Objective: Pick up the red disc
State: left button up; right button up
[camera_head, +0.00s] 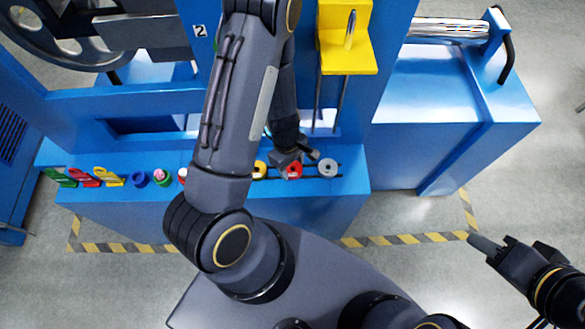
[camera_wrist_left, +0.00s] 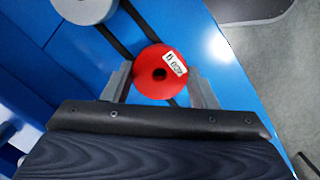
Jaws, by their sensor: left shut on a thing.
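The red disc (camera_head: 293,172) has a dark centre hole and lies on the blue bench among a row of parts. It also shows in the left wrist view (camera_wrist_left: 148,85) with a white label on its face. My left gripper (camera_head: 299,158) is over the disc, with one finger on each side, shut on it. The disc appears still at the bench rails. My right gripper (camera_head: 485,244) hangs empty at the lower right, and its finger gap is not clear.
A grey disc (camera_head: 327,168) lies just right of the red one, and a yellow disc (camera_head: 260,170) to its left. Further left are a blue ring (camera_head: 140,179) and coloured clips (camera_head: 84,177). A yellow bracket (camera_head: 346,52) stands behind. Striped floor tape (camera_head: 405,239) borders the bench.

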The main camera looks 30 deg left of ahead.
pick_arm(q)
jog(key=shift+r, duration=0.1)
jog(key=shift+r, duration=0.55)
jog(key=s+a+r+p, duration=0.1)
jog(key=s+a+r, duration=0.1)
jog(key=s+r, duration=0.4)
jog(key=s+a+r+p, duration=0.1)
jog(key=s+a+r, duration=0.1)
jog(key=s+r, duration=0.3)
jog(key=shift+s+a+r+p, duration=0.35)
jog(key=shift+s+a+p, duration=0.05)
jog(key=shift+s, duration=0.7)
jog(key=shift+s, duration=0.1)
